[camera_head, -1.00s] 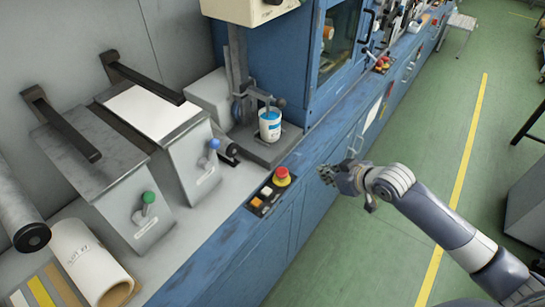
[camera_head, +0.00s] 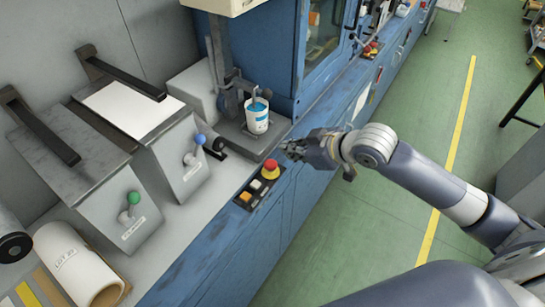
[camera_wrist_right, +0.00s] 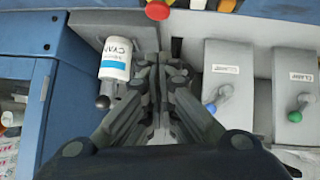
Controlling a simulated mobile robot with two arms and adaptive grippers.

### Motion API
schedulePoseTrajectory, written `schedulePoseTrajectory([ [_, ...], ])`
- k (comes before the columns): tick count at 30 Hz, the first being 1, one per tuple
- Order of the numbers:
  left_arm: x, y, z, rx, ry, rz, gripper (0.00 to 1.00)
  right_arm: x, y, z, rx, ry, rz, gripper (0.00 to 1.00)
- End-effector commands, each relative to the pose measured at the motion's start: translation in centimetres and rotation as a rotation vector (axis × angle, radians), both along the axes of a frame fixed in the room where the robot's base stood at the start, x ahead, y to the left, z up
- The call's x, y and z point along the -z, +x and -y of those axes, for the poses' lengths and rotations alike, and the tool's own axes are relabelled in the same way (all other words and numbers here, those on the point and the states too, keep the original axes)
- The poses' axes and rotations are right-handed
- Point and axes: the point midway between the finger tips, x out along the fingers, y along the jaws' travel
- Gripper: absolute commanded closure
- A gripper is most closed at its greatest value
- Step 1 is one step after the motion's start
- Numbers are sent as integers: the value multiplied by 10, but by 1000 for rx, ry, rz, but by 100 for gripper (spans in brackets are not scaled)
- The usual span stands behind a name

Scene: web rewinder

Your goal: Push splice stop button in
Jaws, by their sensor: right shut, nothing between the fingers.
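A red mushroom button (camera_head: 270,168) on a yellow base sits on a small dark control panel (camera_head: 243,204) at the edge of the blue machine. No label naming it can be read. In the wrist view the red button (camera_wrist_right: 157,10) is at the top edge, partly cut off, beyond the fingertips. My right gripper (camera_head: 286,148) is shut and empty, just up and right of the red button in the head view and apart from it. Its fingers (camera_wrist_right: 163,62) point toward the button in the wrist view. My left gripper is not in view.
A white square button (camera_head: 256,184) and an orange one (camera_head: 246,196) share the panel. A white cup (camera_head: 257,115) stands behind it. Clamp levers with blue (camera_head: 200,139) and green (camera_head: 133,197) knobs are left. Another red button (camera_head: 371,49) is farther along. The green aisle is open.

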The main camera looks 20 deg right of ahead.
Motion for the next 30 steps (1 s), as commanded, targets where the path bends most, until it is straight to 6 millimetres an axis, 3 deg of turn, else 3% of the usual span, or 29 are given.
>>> schedulePoseTrajectory([
  [15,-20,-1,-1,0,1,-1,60,55,60,-36,1,2,-1,100],
  [21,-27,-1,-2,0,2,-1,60,83,62,-31,1,0,-1,100],
  [30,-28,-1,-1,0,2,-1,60,94,64,-30,-1,-1,0,100],
])
